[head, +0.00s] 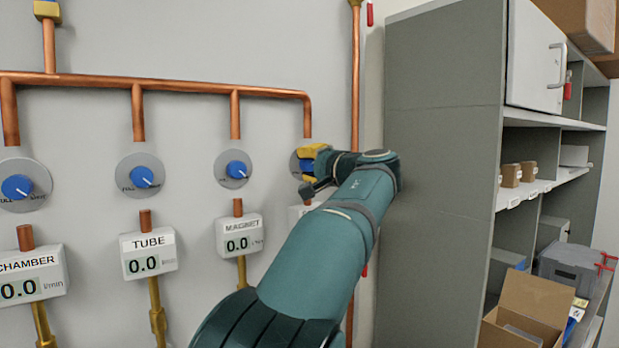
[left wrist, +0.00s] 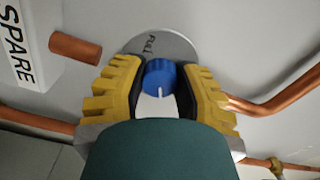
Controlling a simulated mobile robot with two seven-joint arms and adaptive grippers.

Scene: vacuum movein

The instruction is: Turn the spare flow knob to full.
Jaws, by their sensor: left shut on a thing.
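The spare flow knob is the blue knob (left wrist: 160,74) in the left wrist view, on a round grey dial plate (left wrist: 182,44). The word FULL shows on the plate, above the knob in that picture. The knob's white mark points down the picture, away from that word. My left gripper (head: 309,162) is shut on the knob, one yellow finger on each side. In the head view the gripper hides this knob and most of its dial. The SPARE label (left wrist: 17,45) is at the left of the wrist view. My right gripper is not in view.
Similar blue knobs for chamber (head: 17,187), tube (head: 141,177) and magnet (head: 236,169) stand left of my gripper, with readouts at 0.0 below. A copper pipe (head: 190,86) runs above them. A grey shelf unit (head: 440,150) stands close at right, with an open cardboard box (head: 535,300).

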